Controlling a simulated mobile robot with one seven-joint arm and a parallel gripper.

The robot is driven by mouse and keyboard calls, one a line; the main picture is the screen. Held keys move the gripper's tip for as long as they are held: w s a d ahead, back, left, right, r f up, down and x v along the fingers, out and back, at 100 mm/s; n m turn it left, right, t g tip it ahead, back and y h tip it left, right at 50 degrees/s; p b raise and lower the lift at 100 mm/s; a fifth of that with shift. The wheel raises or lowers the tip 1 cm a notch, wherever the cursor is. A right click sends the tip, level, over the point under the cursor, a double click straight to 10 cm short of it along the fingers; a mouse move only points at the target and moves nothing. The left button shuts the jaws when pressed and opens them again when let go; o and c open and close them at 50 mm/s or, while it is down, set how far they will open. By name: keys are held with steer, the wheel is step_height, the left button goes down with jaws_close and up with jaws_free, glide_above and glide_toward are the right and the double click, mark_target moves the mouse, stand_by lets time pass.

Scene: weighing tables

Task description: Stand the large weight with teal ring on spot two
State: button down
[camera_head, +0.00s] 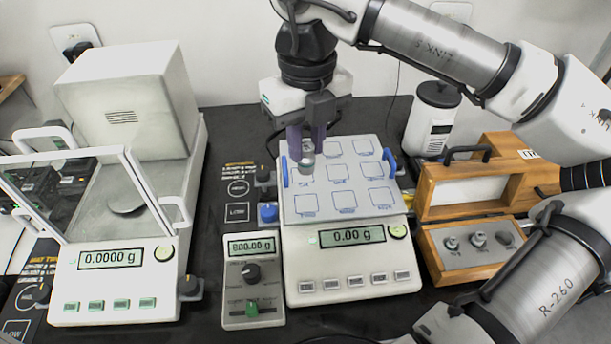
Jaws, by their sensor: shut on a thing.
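My gripper (307,142) points down over the upper left part of the balance's tray (291,216). It is shut on a silvery metal weight (307,162), which shows between and below the fingers. Its ring colour is too small to tell for sure. The weight looks upright, over the back left of the marked squares. I cannot tell whether its base touches the tray; the balance display (352,236) reads 0.00 g. The tray has a grid of outlined spots with labels too small to read. The back left spot is largely hidden by my gripper and the weight.
An open wooden case (433,262) with several weights stands to the right. Blue handles (389,162) rise at the tray's sides. A control box (253,310) reading 800.00 g stands front left of the balance. A glass-doored balance (118,285) is farther left. A white canister (430,125) stands behind.

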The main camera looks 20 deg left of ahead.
mark_target(307, 146)
step_height(307, 146, down, 8)
steer(key=shift+f+p, duration=0.2)
steer(key=shift+p, duration=0.2)
steer(key=shift+f, duration=0.2)
steer(key=c, duration=1.2)
jaws_free()
steer(key=shift+c, duration=0.2)
steer(key=shift+r, duration=0.1)
step_height(307, 146, up, 12)
steer(key=shift+r+b, duration=0.15)
steer(key=shift+b, duration=0.4)
steer(key=shift+r, duration=0.1)
